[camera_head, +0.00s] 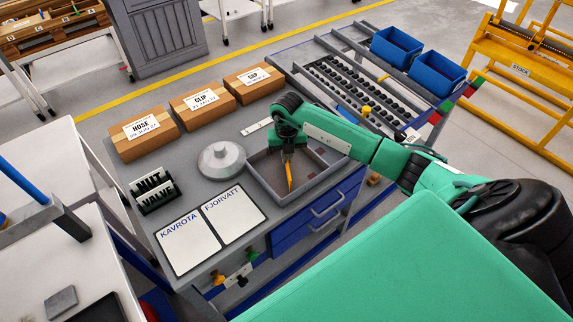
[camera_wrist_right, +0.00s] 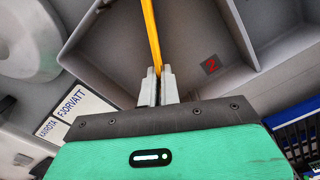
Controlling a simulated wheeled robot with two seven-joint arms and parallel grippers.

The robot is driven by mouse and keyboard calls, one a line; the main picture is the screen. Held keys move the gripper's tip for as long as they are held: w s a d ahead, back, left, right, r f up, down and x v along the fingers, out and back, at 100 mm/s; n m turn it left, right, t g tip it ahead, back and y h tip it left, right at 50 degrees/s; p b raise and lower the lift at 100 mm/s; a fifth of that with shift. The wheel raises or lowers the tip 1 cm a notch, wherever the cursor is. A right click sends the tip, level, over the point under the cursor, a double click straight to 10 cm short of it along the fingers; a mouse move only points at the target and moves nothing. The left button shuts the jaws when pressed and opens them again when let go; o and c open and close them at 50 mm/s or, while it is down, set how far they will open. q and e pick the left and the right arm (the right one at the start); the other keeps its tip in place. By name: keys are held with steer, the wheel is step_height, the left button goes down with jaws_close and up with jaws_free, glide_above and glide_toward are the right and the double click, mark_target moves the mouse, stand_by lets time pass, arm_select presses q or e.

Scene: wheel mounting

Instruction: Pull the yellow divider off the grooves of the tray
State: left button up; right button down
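The grey tray (camera_head: 264,184) sits on the grey workbench top, near its front right edge, and its walls also fill the upper part of the right wrist view (camera_wrist_right: 92,72). The thin yellow divider (camera_head: 290,178) stands across the tray's inside and runs upward from the fingers in the right wrist view (camera_wrist_right: 151,35). My right gripper (camera_wrist_right: 158,74) points down at the tray, its two fingers close on either side of the divider's near end. I cannot tell whether the divider's ends sit in the grooves. My left gripper is not in view.
A round grey lidded object (camera_head: 221,160) stands left of the tray. Two white sheets (camera_head: 210,228) lie in front of it. Cardboard boxes (camera_head: 202,103) line the bench's back edge. A roller rack (camera_head: 360,92) with blue bins (camera_head: 397,48) stands at the back right.

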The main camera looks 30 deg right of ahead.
steer(key=shift+r, duration=0.15)
step_height(320, 180, up, 10)
steer(key=p, duration=0.6)
steer(key=shift+f, duration=0.2)
stand_by(1.8)
stand_by(0.4)
